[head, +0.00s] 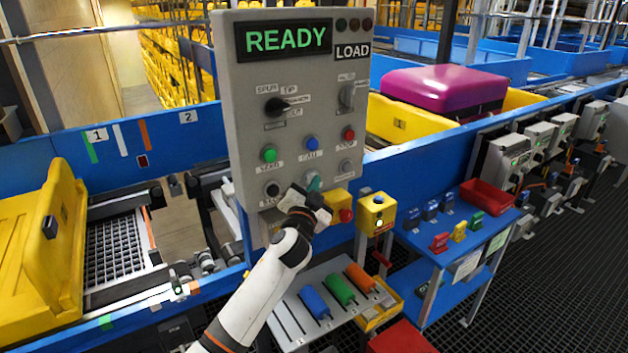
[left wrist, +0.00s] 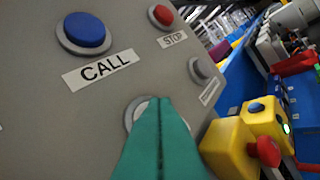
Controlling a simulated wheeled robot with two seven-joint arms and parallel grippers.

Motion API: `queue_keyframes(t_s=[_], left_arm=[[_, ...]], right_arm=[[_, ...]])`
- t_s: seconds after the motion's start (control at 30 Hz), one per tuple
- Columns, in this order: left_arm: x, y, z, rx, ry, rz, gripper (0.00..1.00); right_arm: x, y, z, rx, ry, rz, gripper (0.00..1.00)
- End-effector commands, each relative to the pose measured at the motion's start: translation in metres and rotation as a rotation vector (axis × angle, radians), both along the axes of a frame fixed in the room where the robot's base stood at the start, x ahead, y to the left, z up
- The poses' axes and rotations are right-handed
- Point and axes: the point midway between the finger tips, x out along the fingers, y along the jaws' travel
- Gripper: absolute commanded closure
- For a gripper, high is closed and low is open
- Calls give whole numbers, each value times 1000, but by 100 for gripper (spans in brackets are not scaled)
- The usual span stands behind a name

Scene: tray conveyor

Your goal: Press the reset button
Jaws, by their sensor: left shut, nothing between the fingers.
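The grey control panel (head: 240,110) faces me in the head view, its screen (head: 284,40) reading READY. My left gripper (head: 313,181) is shut and empty, its teal fingertips at the panel's lower row of buttons. In the left wrist view the shut fingers (left wrist: 161,103) cover most of a pale button (left wrist: 136,112) in a grey ring, below the blue CALL button (left wrist: 85,30). Its label is hidden, so I cannot read whether it is the reset button. I cannot tell whether the fingertips touch it. My right gripper is not in view.
The red STOP button (head: 348,133) and green SEND button (head: 268,154) are close by. A yellow box with a red mushroom button (head: 346,215) is right of my gripper. Below are a rack of coloured cylinders (head: 340,289) and a blue table (head: 425,240).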

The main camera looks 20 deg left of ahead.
Motion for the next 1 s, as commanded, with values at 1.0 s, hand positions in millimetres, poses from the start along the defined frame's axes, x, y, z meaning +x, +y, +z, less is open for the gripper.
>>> queue_keyframes(t_s=[1.0], left_arm=[[-12,-14,-1,0,0,1,100]], right_arm=[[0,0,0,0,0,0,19]])
